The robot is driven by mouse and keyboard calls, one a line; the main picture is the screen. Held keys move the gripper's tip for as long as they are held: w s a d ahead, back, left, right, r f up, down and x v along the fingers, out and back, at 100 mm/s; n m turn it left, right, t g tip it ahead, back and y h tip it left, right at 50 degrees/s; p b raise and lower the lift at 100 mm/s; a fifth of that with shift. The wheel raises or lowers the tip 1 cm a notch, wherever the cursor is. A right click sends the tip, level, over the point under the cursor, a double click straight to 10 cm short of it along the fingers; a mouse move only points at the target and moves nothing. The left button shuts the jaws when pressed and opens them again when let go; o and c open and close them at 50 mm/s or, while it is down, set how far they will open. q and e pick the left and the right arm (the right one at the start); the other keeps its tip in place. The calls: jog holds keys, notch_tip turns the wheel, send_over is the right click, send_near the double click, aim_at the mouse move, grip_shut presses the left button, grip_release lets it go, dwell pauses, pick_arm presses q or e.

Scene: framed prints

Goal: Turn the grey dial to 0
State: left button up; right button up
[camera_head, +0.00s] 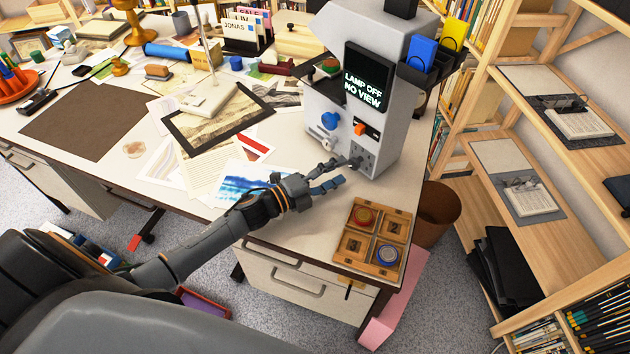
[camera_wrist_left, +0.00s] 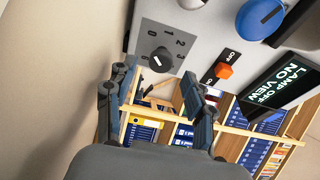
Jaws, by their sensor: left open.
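The grey dial (camera_head: 356,161) sits low on the front panel of a light grey machine (camera_head: 395,105), partly hidden by my fingers in the head view. In the left wrist view the dark grey dial (camera_wrist_left: 160,59) has a short white mark and printed numbers beside it. I cannot tell surely which number the mark points at. My left gripper (camera_head: 345,172) is open in front of the panel, close to the dial. In the left wrist view its two fingers (camera_wrist_left: 156,88) are spread, with the dial beyond the gap between them. I cannot see any contact. My right gripper is not in view.
The panel also bears a blue knob (camera_head: 330,120), an orange switch (camera_head: 360,129) and a screen (camera_head: 367,82) reading "LAMP OFF NO VIEW". A wooden tray (camera_head: 349,246) with round tins lies at the desk's front right corner. Papers cover the desk left of the machine.

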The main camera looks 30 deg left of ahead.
pick_arm(q)
jog(key=v, duration=0.8)
jog(key=shift+s, duration=0.1)
